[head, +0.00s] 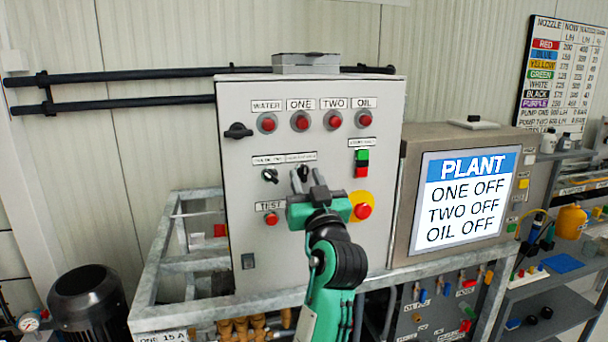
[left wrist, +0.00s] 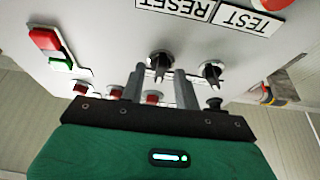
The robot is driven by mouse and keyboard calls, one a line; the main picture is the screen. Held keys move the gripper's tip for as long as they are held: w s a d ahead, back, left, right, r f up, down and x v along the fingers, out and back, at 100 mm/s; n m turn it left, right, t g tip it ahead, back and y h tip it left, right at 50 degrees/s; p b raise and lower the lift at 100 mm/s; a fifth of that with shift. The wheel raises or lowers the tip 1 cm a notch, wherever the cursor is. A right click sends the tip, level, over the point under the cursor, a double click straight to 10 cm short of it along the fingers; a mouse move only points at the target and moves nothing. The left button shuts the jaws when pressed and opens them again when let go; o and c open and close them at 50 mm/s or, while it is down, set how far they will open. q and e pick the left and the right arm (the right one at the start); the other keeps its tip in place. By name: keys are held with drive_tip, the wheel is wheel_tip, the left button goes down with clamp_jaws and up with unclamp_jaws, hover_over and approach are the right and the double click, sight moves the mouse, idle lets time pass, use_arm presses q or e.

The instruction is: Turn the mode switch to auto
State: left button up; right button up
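The grey control panel (head: 245,145) carries two black rotary switches side by side under small labels that I cannot read. The left switch (head: 270,175) is clear of my gripper. The right switch (head: 303,172) is partly hidden by my left gripper (head: 308,180). In the left wrist view, which is upside down, the fingers of my left gripper (left wrist: 160,85) are apart, with the right switch (left wrist: 160,60) between their tips in the picture. I cannot tell whether they touch it. The other switch (left wrist: 212,70) is outside the fingers. My right gripper is not in view.
Red lamps (head: 301,121) line the panel's top. A green-red button pair (head: 361,163) and a red button on yellow (head: 362,211) are right of the gripper. The plant screen (head: 465,195) reads ONE OFF, TWO OFF, OIL OFF. A metal frame (head: 180,312) runs below.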

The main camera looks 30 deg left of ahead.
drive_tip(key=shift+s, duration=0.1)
use_arm(q)
clamp_jaws()
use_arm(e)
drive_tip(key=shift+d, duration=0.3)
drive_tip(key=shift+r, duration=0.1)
use_arm(q)
drive_tip(key=shift+s+r+m+t+h+p, duration=0.15)
drive_tip(key=shift+m+t+h+p, duration=0.25)
drive_tip(key=shift+m+p, duration=0.5)
drive_tip(key=m+t+h+p, duration=0.1)
drive_tip(key=m+h+p, duration=0.1)
drive_tip(key=m+p, duration=0.2)
drive_tip(key=m+t+h+p, duration=0.1)
drive_tip(key=m+p, duration=0.3)
drive_tip(key=shift+a+r+m+h, duration=0.1)
drive_tip(key=shift+r+m+h, duration=0.1)
drive_tip(key=shift+m+h, duration=0.15)
drive_tip(key=shift+f+m+t+h+p, duration=0.25)
drive_tip(key=shift+m+h+p, duration=0.3)
drive_tip(key=shift+m+p, duration=0.45)
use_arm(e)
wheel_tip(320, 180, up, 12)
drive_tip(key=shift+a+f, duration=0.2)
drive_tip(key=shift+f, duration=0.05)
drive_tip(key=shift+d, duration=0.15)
use_arm(q)
unclamp_jaws()
